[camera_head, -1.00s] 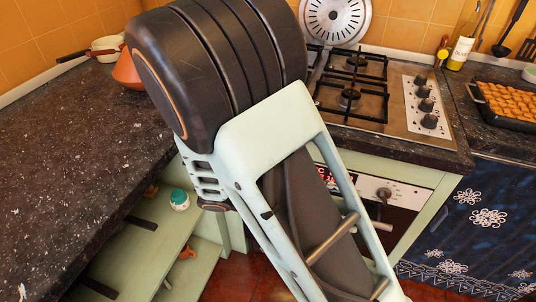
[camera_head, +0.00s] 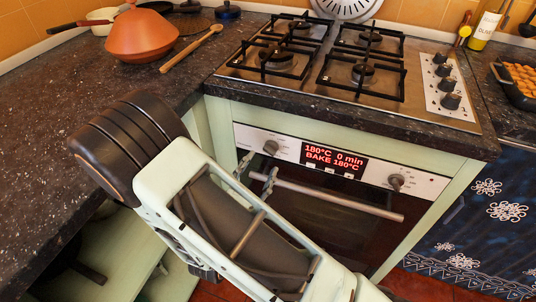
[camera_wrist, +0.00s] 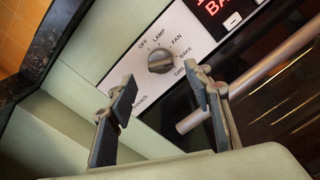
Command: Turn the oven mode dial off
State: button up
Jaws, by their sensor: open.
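The oven mode dial (camera_head: 271,147) is a grey knob at the left of the white oven panel. In the wrist view the dial (camera_wrist: 161,58) has the labels OFF, LAMP, FAN, BAKE and GRILL around it, and its grip bar lies roughly toward BAKE. The red display (camera_head: 334,159) reads BAKE 180°C. My gripper (camera_head: 257,172) is open and empty, just below and in front of the dial. In the wrist view my gripper's fingers (camera_wrist: 163,88) are spread to either side below the dial, apart from it.
The oven handle bar (camera_head: 340,201) runs across the door below the panel, close to my right finger in the wrist view. A second knob (camera_head: 397,182) is at the panel's right. The dark countertop (camera_head: 350,115) overhangs above, with a gas hob (camera_head: 300,75).

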aim_at(269, 152)
jog(key=x, duration=0.6)
jog(key=shift+b, duration=0.3)
jog(key=shift+c, duration=0.5)
jog(key=c, duration=1)
